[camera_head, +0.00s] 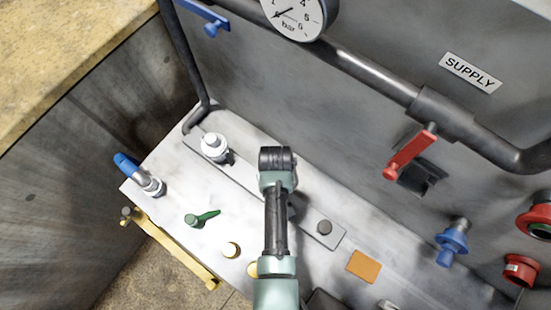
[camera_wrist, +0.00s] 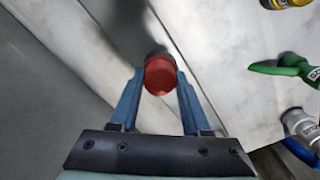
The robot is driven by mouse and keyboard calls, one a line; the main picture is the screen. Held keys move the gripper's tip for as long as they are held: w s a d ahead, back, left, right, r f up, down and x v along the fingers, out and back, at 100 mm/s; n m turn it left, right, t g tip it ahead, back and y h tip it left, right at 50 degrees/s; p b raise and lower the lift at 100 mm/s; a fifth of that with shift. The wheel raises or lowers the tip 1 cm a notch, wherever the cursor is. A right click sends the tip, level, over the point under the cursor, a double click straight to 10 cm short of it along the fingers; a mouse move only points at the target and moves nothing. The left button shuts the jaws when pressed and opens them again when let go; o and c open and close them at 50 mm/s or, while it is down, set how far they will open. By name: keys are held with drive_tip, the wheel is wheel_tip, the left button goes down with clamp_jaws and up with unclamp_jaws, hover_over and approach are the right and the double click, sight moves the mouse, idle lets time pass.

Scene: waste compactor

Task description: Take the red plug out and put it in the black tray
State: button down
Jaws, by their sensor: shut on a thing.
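The red plug (camera_wrist: 160,76) shows its round red end in the wrist view. My gripper (camera_wrist: 160,80) is shut on it, with one blue finger on each side. A dark shape lies just behind the plug. I cannot tell whether the plug still sits in its seat. In the head view my arm and wrist hide the plug and the fingertips. A dark, tray-like edge (camera_head: 322,301) shows at the bottom of the head view, beside my arm. It may be the black tray, but most of it is cut off.
A white-topped fitting (camera_head: 214,146), a green lever (camera_head: 203,218) and a blue-handled valve (camera_head: 140,175) stand to the left on the pale deck. A yellow rail (camera_head: 172,247) runs along its edge. A red lever (camera_head: 410,152) and blue knob (camera_head: 453,240) are on the right.

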idle(0.3)
drive_tip(key=n+p, duration=0.1)
drive_tip(key=n, duration=0.4)
drive_tip(key=shift+n, duration=0.3)
drive_tip(key=n+p, duration=0.1)
drive_tip(key=n, duration=0.4)
drive_tip(key=shift+c, duration=1.4)
unclamp_jaws()
